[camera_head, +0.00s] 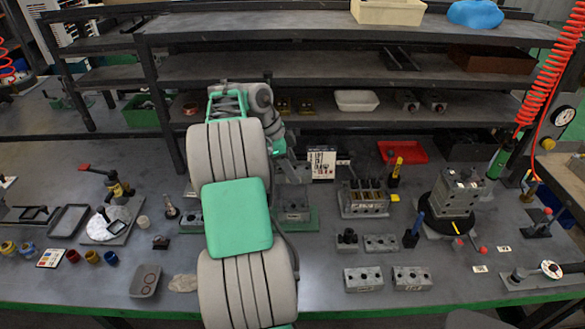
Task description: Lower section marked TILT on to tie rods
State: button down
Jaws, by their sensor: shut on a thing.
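My arm rises through the middle of the view and hides part of the bench. My gripper (287,158) is small and partly hidden behind my arm. It is shut on a grey block (294,173), held above a green-based fixture (311,222). Another grey block (293,203) sits on that fixture, below the held one. I cannot read a TILT mark on the held block, and I cannot make out the tie rods. Whether the held block touches anything below it is too small to tell.
A valve assembly (365,199) stands right of the fixture, and a tall grey block stack (452,198) farther right. Loose grey blocks (412,279) lie at the front. A small sign (321,163) stands behind. Shelves (350,68) overhang the rear bench. A red tray (402,152) lies beneath them.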

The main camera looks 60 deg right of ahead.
aim_at(282, 175)
jog(key=shift+f+b, duration=4.45)
jog(key=shift+f, duration=0.5)
jog(key=c, duration=0.8)
grip_release()
jog(key=shift+c, duration=0.2)
jog(key=o, duration=0.4)
jog(key=shift+c, duration=0.2)
jog(key=shift+a+f, duration=0.1)
jog(key=shift+f, duration=0.05)
jog(key=p+v, duration=0.3)
jog(key=v, duration=0.5)
